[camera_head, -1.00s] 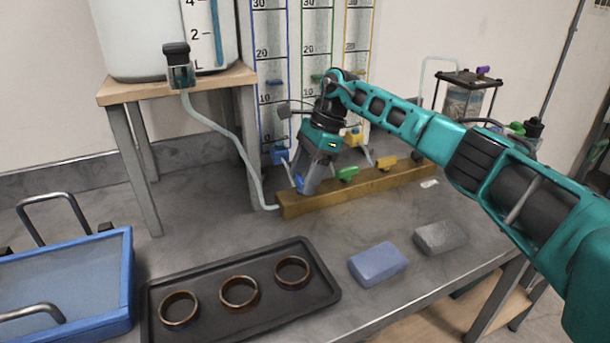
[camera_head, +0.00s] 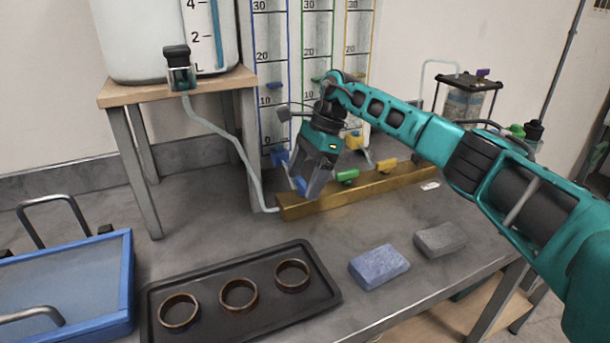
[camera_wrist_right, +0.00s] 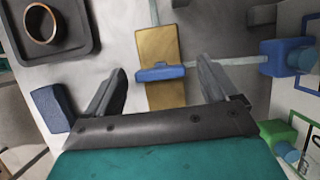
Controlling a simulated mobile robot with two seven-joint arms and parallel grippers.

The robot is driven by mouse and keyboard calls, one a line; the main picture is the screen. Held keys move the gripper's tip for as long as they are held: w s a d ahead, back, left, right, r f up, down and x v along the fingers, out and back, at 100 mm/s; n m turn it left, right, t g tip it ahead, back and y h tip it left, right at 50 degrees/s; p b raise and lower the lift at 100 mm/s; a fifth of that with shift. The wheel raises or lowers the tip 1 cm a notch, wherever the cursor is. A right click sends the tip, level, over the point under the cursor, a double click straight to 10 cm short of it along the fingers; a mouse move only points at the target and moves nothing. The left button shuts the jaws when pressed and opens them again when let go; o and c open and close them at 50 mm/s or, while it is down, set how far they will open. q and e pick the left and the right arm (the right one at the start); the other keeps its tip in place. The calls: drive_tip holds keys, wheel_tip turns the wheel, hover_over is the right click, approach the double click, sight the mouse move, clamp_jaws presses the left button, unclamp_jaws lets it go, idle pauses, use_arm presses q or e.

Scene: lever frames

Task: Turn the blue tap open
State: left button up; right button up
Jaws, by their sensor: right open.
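The blue tap (camera_head: 300,185) sits near the left end of the brass bar (camera_head: 365,191). In the right wrist view the blue tap handle (camera_wrist_right: 160,73) lies crosswise over the bar (camera_wrist_right: 157,43). My right gripper (camera_head: 314,193) is open at the tap, pointing down, and partly hides it in the head view. In the wrist view the right gripper's fingers (camera_wrist_right: 162,68) stand apart, one on each side of the handle, with gaps visible. I cannot tell the exact height of the fingertips. My left gripper is not in view.
Green (camera_head: 347,176) and yellow (camera_head: 386,165) taps stand farther right along the bar. A hose (camera_head: 240,150) runs to its left end. Measuring columns (camera_head: 270,60) stand behind. A black tray (camera_head: 215,275) with rings, a blue sponge (camera_head: 379,267) and a grey block (camera_head: 440,239) lie in front.

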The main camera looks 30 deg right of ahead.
drive_tip(key=v, duration=1.3)
drive_tip(key=shift+p, duration=0.35)
drive_tip(key=shift+a+f, duration=0.1)
